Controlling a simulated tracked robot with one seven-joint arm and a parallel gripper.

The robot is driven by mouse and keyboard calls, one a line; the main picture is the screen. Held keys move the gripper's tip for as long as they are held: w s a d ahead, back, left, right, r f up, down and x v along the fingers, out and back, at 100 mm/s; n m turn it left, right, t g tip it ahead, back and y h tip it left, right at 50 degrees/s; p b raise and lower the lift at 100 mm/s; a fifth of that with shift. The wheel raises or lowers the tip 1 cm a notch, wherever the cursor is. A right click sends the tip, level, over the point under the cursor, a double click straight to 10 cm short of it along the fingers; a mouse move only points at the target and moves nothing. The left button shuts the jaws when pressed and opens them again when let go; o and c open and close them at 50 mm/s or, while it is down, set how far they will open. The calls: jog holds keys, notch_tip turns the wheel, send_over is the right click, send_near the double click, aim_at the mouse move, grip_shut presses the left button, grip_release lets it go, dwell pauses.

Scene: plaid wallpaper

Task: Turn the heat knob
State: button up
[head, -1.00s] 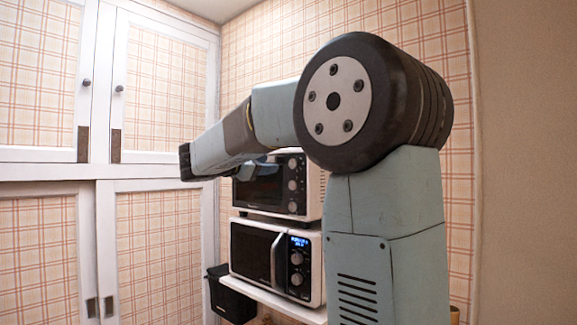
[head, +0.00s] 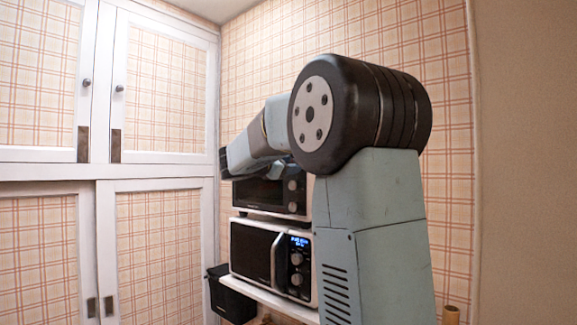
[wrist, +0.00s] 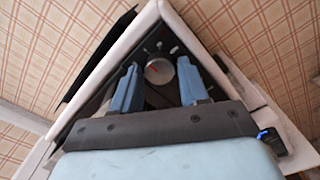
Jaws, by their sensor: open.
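The upper oven (head: 258,192) is a white and black box with a column of round silver knobs (head: 293,185) on its right side. I cannot read labels that tell which knob is for heat. My gripper (wrist: 158,64) is open, its two blue fingers on either side of this knob. I cannot tell whether they touch it. In the head view my arm hides the gripper and the oven's top.
A second microwave (head: 250,250) with a lit blue display stands below the oven on a white shelf (head: 270,298). A black bin (head: 232,295) is at the shelf's left. White cupboards (head: 155,170) with plaid panels line the left wall.

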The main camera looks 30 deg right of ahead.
jog(key=shift+c, duration=0.2)
jog(key=c, duration=0.7)
jog(key=shift+m, duration=0.3)
jog(key=shift+f+m, duration=0.1)
jog(key=shift+m, duration=13.1)
